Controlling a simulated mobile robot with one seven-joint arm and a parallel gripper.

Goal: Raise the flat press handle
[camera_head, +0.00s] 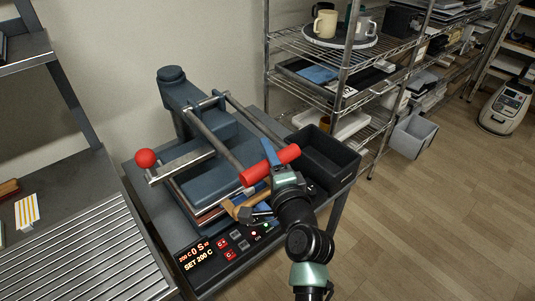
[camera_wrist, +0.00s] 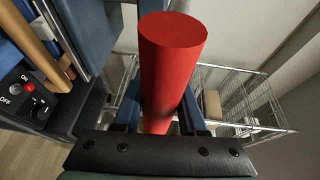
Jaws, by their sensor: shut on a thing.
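The flat press (camera_head: 222,150) stands on a dark table against the wall. Its handle is a red cylindrical grip (camera_head: 257,172) at the end of two metal arms. In the wrist view the red grip (camera_wrist: 172,60) rises between the fingers, with its round end towards the camera. My gripper (camera_head: 273,160) is shut on the red grip, near its right half in the head view; the wrist view also shows my gripper (camera_wrist: 160,118). The grip hangs above the front right of the press. The fingers' contact with the grip is partly hidden.
A red ball knob (camera_head: 145,158) sits on a lever at the press's left. A black bin (camera_head: 325,155) stands close right of my gripper. The control panel (camera_head: 215,250) is at the front. A wire shelf (camera_head: 325,90) stands behind right; open floor (camera_head: 430,220) lies right.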

